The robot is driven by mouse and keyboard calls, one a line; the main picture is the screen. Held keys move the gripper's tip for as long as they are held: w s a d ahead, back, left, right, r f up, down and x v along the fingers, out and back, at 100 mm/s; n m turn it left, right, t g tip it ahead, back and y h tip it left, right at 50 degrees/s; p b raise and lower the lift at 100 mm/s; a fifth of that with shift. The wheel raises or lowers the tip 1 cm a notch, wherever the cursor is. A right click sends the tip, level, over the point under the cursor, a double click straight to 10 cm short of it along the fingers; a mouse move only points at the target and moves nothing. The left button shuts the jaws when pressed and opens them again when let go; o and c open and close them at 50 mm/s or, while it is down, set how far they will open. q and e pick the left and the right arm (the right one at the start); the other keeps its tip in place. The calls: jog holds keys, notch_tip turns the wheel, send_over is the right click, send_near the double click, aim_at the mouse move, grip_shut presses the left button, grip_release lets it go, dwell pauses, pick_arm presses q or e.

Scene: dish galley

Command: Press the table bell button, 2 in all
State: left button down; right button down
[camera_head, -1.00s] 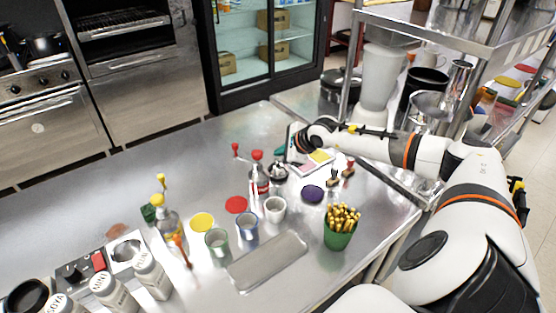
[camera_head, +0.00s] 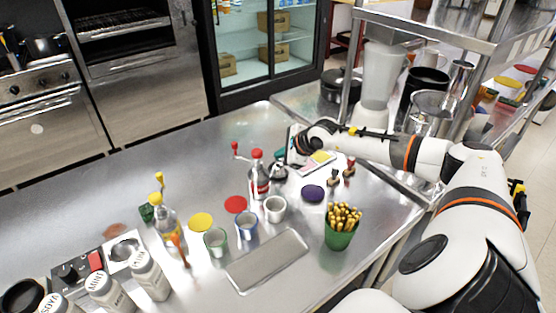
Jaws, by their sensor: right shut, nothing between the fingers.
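The table bell (camera_head: 279,172), a small silver dome on a dark base, stands on the steel counter beside a red-capped bottle. My right arm reaches in from the right. Its right gripper (camera_head: 288,159) is shut and empty, pointing down just above and behind the bell. The fingertips are small and partly hidden, so I cannot tell whether they touch the button. My left gripper is not in view.
A red-capped bottle (camera_head: 259,182) stands just left of the bell. The counter (camera_head: 110,205) is clear at back left.

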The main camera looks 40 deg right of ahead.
jog(key=shift+f+b, duration=0.4)
jog(key=shift+f, duration=0.05)
jog(key=shift+r, duration=0.1)
dwell(0.4)
jog(key=shift+r+p, duration=0.4)
jog(key=shift+r, duration=0.5)
notch_tip(320, 180, up, 5)
jog(key=shift+p, duration=1.05)
dwell(1.7)
